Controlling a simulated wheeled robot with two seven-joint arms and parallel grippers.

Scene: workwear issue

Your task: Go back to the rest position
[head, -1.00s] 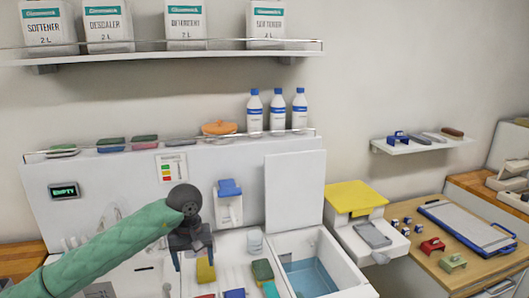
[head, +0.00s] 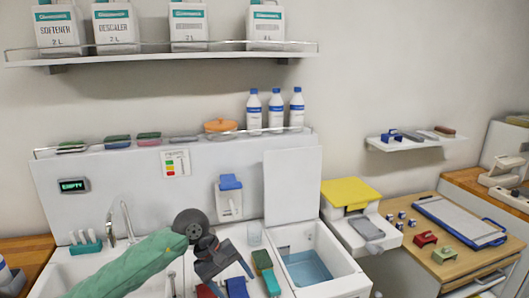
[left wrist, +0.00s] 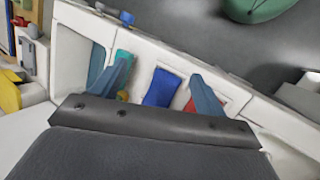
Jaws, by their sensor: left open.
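My left gripper (head: 222,264) is over the white counter in the head view, at the end of my green-sleeved arm. In the left wrist view its two blue-grey fingers (left wrist: 160,68) are spread apart with nothing held between them. A blue block-like item (left wrist: 162,88) shows beyond the gap, with a red item (left wrist: 190,104) near the right finger. In the head view the blue item (head: 237,288) and red item (head: 207,291) lie at the lower edge, near the gripper. My right gripper is not in view.
Farther right is an open water basin (head: 305,268). A tap (head: 126,222) stands left. A shelf with bottles (head: 276,110) runs behind. Air above the counter is free.

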